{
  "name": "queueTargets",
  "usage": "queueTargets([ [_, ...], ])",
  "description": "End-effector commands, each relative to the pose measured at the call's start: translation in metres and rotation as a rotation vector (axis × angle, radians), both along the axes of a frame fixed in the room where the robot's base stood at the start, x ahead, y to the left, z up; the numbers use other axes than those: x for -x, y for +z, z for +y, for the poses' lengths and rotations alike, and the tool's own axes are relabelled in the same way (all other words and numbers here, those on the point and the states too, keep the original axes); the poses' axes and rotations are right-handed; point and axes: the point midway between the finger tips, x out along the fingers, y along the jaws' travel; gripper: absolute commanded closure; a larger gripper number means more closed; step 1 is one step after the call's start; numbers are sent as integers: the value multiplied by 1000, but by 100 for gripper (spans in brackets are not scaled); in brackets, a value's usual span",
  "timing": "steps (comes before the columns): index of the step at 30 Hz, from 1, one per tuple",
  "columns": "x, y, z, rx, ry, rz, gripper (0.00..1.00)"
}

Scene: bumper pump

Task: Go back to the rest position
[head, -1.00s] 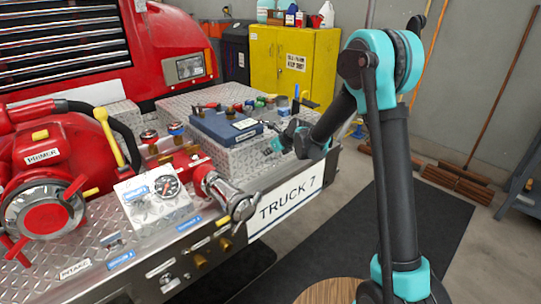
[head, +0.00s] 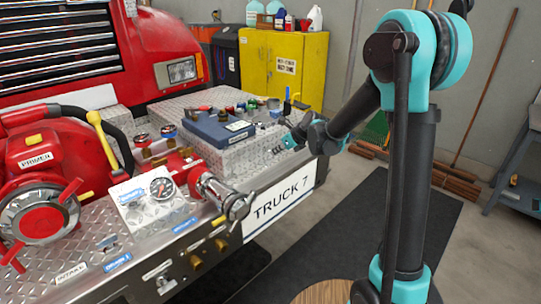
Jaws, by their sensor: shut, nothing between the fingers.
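The red pump (head: 40,200), pressure gauge (head: 161,188) and silver-capped outlet (head: 222,192) fill the bumper's left and middle. Small coloured fittings lie behind the blue case. A yellow cabinet (head: 285,65) stands behind. A dark mat (head: 345,230) covers clear floor at right.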

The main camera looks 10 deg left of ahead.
Motion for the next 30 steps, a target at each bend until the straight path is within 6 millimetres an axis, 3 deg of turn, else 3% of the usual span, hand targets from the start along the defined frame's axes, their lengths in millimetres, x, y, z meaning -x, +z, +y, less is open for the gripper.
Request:
queueTargets([
  [8, 10, 13, -14, 12, 9, -9, 100],
  [11, 21, 14, -27, 68, 63, -52, 100],
  [14, 40, 13, -52, 182, 172, -134, 100],
  [30, 205, -24, -208, 948, 1131, -531, 100],
])
